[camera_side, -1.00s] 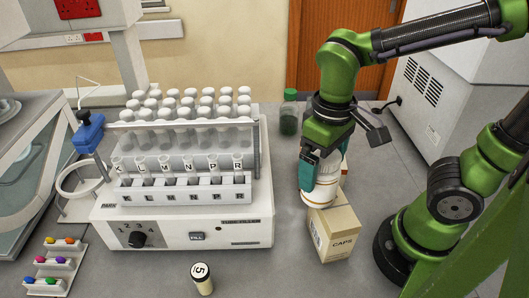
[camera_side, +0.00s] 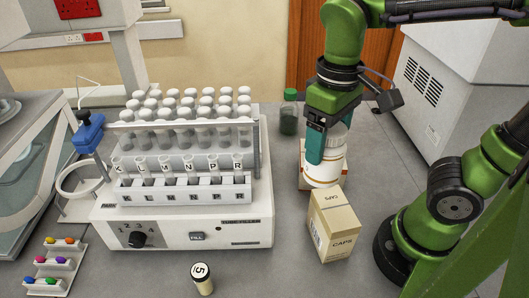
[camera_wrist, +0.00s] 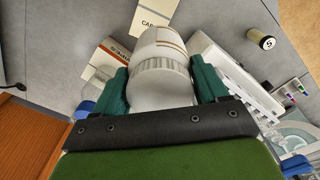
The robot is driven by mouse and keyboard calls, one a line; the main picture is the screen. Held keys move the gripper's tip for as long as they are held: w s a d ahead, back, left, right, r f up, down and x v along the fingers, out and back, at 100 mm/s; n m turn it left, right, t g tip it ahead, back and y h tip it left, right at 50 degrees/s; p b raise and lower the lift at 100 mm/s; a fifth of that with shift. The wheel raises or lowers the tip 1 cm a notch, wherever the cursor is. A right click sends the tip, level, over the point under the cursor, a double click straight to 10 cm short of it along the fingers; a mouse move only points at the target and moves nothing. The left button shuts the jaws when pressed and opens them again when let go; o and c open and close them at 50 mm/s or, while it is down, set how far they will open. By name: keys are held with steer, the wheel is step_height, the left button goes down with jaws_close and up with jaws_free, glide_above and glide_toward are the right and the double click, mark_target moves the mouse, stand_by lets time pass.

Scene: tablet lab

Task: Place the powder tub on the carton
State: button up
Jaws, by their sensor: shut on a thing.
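The powder tub (camera_side: 327,168) is white with orange bands. My gripper (camera_side: 329,150) is shut on it, one green finger on each side. The tub also fills the middle of the wrist view (camera_wrist: 158,62), between my gripper's fingers (camera_wrist: 160,75). The carton (camera_side: 333,226), a cream box marked CAPS, stands on the bench in front of the tub in the side view; its top is bare. In the wrist view the carton (camera_wrist: 152,18) shows partly at the top edge, beyond the tub. The tub appears held above the bench, but its exact height is unclear.
Another orange-and-white box (camera_side: 306,160) stands behind the tub, partly hidden. A green-capped bottle (camera_side: 289,113) is further back. The tube filler (camera_side: 185,228) with racked tubes stands left. A small vial marked 5 (camera_side: 202,279) stands at the front.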

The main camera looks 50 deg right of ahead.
mark_target(327, 174)
step_height(327, 174, up, 3)
steer(key=s+f, duration=0.1)
steer(key=f, duration=0.1)
steer(key=s+f, duration=0.2)
steer(key=f, duration=0.1)
steer(key=s+f, duration=0.1)
steer(key=f, duration=0.2)
steer(key=shift+s+f, duration=0.15)
steer(key=shift+f, duration=0.1)
steer(key=shift+d+f, duration=0.1)
steer(key=o, duration=1.4)
